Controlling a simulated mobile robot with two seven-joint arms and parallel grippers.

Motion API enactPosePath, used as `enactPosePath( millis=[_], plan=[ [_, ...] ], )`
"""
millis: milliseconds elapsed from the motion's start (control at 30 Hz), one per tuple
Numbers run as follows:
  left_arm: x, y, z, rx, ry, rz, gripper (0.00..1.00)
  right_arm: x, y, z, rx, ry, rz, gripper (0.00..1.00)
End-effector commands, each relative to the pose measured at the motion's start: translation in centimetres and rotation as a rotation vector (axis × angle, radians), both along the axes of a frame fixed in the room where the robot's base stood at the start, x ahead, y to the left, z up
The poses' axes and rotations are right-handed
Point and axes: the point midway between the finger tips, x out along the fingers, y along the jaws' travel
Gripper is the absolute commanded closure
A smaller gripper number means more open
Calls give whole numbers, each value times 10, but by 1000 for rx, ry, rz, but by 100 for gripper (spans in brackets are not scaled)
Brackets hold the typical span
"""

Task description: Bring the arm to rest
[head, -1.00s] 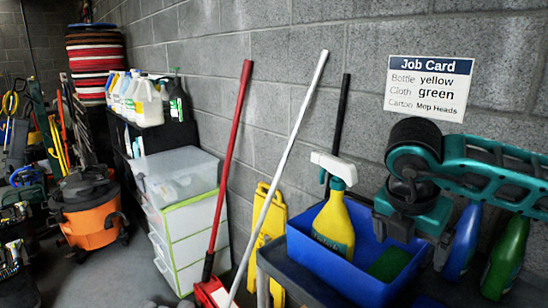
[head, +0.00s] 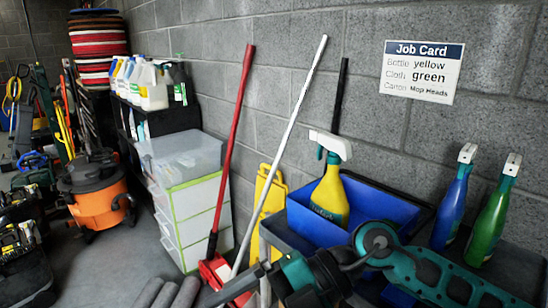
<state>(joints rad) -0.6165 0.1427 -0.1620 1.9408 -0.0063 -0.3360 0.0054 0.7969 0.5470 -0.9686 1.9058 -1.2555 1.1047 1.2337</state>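My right arm (head: 430,270) comes in from the lower right, in front of the cart. My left gripper is not in view. A yellow spray bottle (head: 329,198) with a white head stands upright in the blue tray (head: 374,203). My arm covers the near part of the tray, and no green cloth shows in it. The job card (head: 422,72) on the wall reads bottle yellow, cloth green, carton Mop Heads.
Blue (head: 453,208) and green (head: 492,215) spray bottles stand right of the tray. A red-handled tool (head: 231,150), a white pole (head: 291,140) and a yellow sign (head: 268,195) lean by the wall. Drawers (head: 185,195) and an orange vacuum (head: 96,205) stand left. Grey rolls (head: 165,292) lie low.

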Motion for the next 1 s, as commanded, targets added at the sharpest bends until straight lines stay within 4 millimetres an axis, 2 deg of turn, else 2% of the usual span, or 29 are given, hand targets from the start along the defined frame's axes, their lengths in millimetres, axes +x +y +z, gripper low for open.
enactPosePath(
  millis=[33,100,200,333,433,567,667,700,800,900,1000],
  plan=[
    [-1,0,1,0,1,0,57,-5,11,10,136,56,-29,6],
    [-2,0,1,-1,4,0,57,-3,20,27,319,118,-96,6],
    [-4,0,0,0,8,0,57,12,21,45,550,206,-248,6],
    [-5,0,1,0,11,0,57,45,1,47,774,321,-523,6],
    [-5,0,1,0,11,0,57,73,-27,27,875,410,-783,6],
    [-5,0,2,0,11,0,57,96,-74,-29,897,533,-1151,6],
    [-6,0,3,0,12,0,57,95,-114,-89,828,634,-1435,6],
    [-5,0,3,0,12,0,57,89,-129,-115,782,673,-1539,6],
    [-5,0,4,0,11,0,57,64,-161,-172,649,768,-1749,6],
    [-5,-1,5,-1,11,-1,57,33,-184,-218,509,850,-1899,6],
    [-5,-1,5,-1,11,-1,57,3,-199,-250,390,914,-1994,6]
  ],
)
